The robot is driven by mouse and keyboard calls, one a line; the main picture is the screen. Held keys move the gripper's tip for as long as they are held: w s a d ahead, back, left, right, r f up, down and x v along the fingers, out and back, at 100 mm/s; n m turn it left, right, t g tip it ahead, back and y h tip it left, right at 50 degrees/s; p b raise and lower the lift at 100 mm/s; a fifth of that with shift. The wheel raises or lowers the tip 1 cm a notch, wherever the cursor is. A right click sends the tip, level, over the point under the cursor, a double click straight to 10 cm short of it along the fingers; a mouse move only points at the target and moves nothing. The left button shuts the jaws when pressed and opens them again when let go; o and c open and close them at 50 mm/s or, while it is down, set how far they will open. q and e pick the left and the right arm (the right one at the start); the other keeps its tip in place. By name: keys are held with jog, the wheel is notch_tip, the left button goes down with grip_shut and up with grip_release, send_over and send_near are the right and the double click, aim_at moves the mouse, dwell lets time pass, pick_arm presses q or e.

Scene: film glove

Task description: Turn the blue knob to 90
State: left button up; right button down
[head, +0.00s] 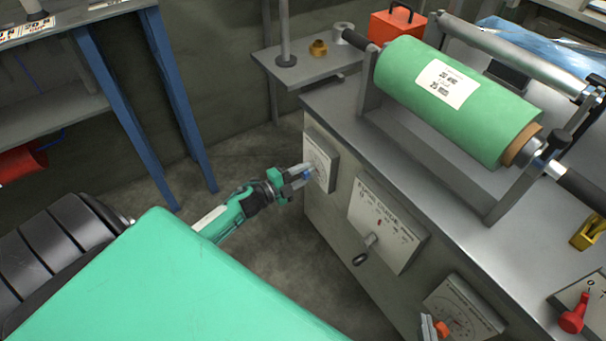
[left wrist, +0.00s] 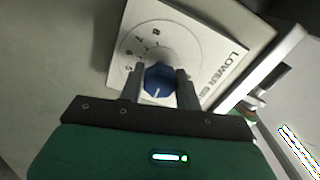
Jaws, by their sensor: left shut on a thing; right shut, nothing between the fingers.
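The blue knob (head: 307,174) sits on a white dial plate on the left part of the cabinet's front. My left gripper (head: 298,175) is shut on it. In the left wrist view the blue knob (left wrist: 158,79) stands between the two grey fingers, one on each side. A white pointer line shows on the knob's near side. The dial plate (left wrist: 165,25) carries numbers such as 5, 6, 7 and 8; the fingers hide part of the scale. My right gripper (head: 428,326) shows only in part at the bottom edge, shut, beside an orange knob (head: 442,328).
A red-handled switch (head: 573,318) is at the lower right. A green roll (head: 455,100) lies on top. A blue-legged table (head: 107,100) stands at the left.

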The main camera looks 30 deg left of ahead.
jog(key=shift+w+r, duration=0.1)
jog(key=shift+r, duration=0.15)
pick_arm(q)
jog(key=o, duration=1)
jog(key=shift+c, duration=0.2)
jog(key=p+v, duration=0.1)
jog(key=v, duration=1.3)
pick_arm(e)
jog(key=shift+d+f+g+h, duration=0.25)
jog(key=shift+d+g, duration=0.25)
jog(key=shift+d, duration=0.05)
jog(key=shift+d+f+g+h, duration=0.2)
jog(key=shift+d+g+h, duration=0.05)
jog(key=shift+d+g, duration=0.3)
pick_arm(q)
jog(key=shift+w+f, duration=0.1)
